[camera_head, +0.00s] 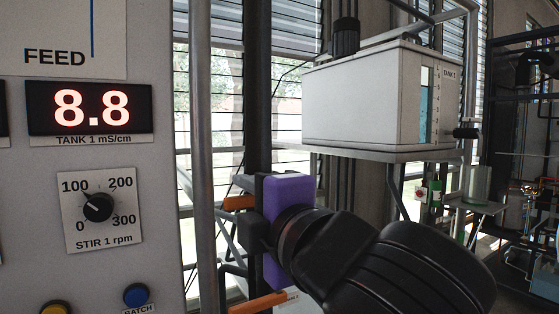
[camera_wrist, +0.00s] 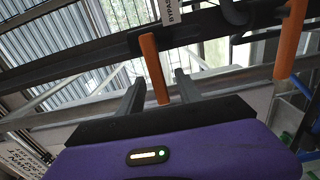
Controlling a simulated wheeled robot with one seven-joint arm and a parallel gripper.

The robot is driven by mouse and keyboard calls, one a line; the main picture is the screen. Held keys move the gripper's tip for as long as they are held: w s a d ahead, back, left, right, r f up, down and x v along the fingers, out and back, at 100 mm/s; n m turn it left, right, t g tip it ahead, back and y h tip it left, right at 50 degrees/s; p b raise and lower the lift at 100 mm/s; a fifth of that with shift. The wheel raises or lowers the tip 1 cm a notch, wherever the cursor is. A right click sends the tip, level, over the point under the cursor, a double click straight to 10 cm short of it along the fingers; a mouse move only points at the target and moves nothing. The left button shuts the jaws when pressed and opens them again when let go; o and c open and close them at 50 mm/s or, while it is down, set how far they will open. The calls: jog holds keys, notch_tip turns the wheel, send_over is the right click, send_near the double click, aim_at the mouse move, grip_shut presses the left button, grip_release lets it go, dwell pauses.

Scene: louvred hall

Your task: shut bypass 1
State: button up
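My gripper (camera_wrist: 159,88) is open, with its two dark fingers apart on either side of an orange handle (camera_wrist: 152,62). A gap shows between the handle and the right finger; the left finger is closer to it. A white label starting "BYPA" (camera_wrist: 172,12) is by this handle; its number is out of view. A second orange handle (camera_wrist: 291,40) is at the right of the wrist view. In the head view, orange handles show at my purple gripper's upper left (camera_head: 240,202) and below it (camera_head: 258,303). The gripper hides part of the pipework there.
A panel (camera_head: 150,180) with a TANK 1 display (camera_head: 90,108) reading 8.8 and a stir knob (camera_head: 98,207) stands at left. A white tank (camera_head: 365,105) is above right of my gripper. Upright pipes (camera_head: 203,150) stand between panel and gripper.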

jog(key=v, duration=0.7)
dwell(0.4)
jog(key=shift+s, duration=0.1)
jog(key=b+v, duration=0.7)
jog(key=b, duration=0.2)
jog(key=shift+s+d, duration=0.25)
dwell(0.5)
